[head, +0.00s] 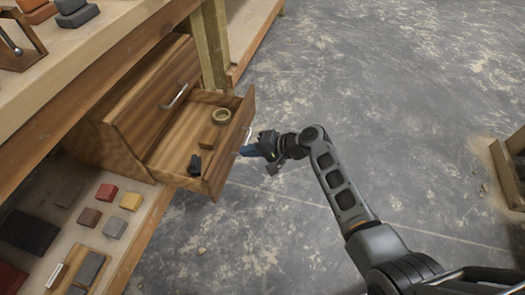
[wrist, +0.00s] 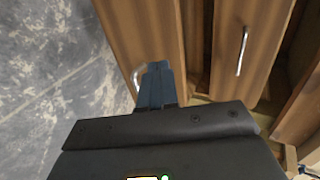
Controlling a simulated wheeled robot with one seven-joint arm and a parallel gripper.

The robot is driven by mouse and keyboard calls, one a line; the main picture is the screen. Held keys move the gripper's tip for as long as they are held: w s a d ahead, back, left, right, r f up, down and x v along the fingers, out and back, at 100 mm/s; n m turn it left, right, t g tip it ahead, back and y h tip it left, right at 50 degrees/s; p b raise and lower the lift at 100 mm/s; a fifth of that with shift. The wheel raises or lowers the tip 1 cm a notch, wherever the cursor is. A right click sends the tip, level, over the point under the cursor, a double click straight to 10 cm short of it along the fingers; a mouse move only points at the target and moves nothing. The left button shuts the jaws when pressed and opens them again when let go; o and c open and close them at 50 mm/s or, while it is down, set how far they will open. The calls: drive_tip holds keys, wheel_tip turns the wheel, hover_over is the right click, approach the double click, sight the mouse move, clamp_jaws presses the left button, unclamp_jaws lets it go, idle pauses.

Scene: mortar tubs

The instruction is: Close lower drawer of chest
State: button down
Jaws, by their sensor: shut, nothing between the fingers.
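The wooden chest (head: 122,100) stands on the lower shelf of the bench. Its lower drawer (head: 182,171) is pulled well out and holds a tape roll, a small wooden block and a dark object. Its front carries a metal handle, which shows in the wrist view (wrist: 138,78). The upper drawer (head: 150,103) is shut, its handle (wrist: 242,50) upright in the wrist view. My gripper (head: 244,151) is shut and empty, its blue fingertips at the outer face of the lower drawer front, close to the handle. I cannot tell whether they touch it.
Several coloured blocks (head: 131,201) lie on the lower shelf in front of the chest. A wooden bench top (head: 88,70) overhangs the chest at the left. A wooden crate-like object (head: 507,168) stands at the far right. The concrete floor (head: 370,70) is open around my arm.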

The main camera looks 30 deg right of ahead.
sight(224, 149)
drive_tip(key=shift+w+a+f+b, duration=0.15)
drive_tip(key=shift+w+a+b, duration=0.05)
drive_tip(key=shift+w+a, duration=0.75)
drive_tip(key=shift+w+a+f+b, duration=0.15)
drive_tip(key=shift+w+a+b, duration=0.05)
drive_tip(key=shift+w+a, duration=0.7)
drive_tip(key=shift+w+a, duration=0.35)
drive_tip(key=shift+a, duration=0.05)
drive_tip(key=w+a+b, duration=0.8)
drive_tip(key=w+a, duration=0.4)
